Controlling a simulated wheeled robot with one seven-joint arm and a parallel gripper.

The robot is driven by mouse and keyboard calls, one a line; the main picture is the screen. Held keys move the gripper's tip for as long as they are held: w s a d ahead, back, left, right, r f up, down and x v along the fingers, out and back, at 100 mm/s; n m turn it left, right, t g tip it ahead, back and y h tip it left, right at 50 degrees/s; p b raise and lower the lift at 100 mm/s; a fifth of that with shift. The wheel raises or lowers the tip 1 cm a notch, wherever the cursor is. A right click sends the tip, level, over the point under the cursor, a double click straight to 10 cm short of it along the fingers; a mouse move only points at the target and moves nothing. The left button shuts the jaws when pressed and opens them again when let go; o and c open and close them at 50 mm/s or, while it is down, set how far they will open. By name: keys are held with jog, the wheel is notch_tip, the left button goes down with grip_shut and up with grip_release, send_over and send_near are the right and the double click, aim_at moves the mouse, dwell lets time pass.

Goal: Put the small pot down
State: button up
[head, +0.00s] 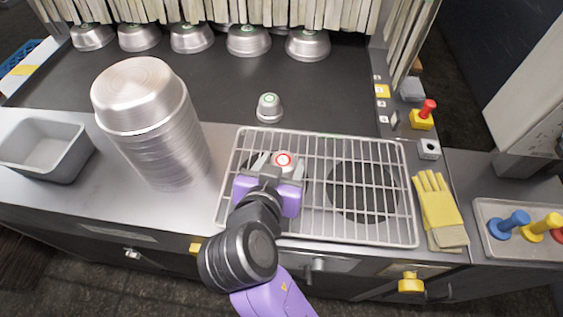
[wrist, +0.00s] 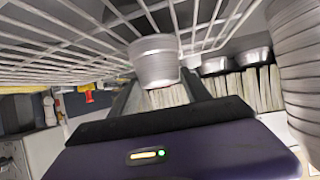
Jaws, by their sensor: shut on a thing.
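A small silver pot with a red ring on its upturned base (head: 283,160) is between the fingers of my gripper (head: 278,169), which is shut on it. It is upside down over the left part of the wire rack (head: 322,190). In the wrist view, whose picture is inverted, the pot (wrist: 156,62) has its wide rim close to the rack wires (wrist: 60,45). I cannot tell whether the rim touches them. A similar small pot with a green ring (head: 269,108) stands upside down on the dark surface behind the rack.
A tall stack of metal pans (head: 155,125) stands left of the rack, with a grey loaf pan (head: 45,148) further left. Yellow gloves (head: 440,208) lie to the right. Several bowls (head: 248,40) line the back by hanging strips. The rack's right half is clear.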

jog(key=shift+f, duration=0.1)
jog(key=o, duration=1.4)
jog(key=shift+c, duration=0.2)
jog(key=shift+r, duration=0.25)
jog(key=b+v, duration=0.1)
jog(key=v, duration=1.1)
jog(key=shift+f, duration=0.1)
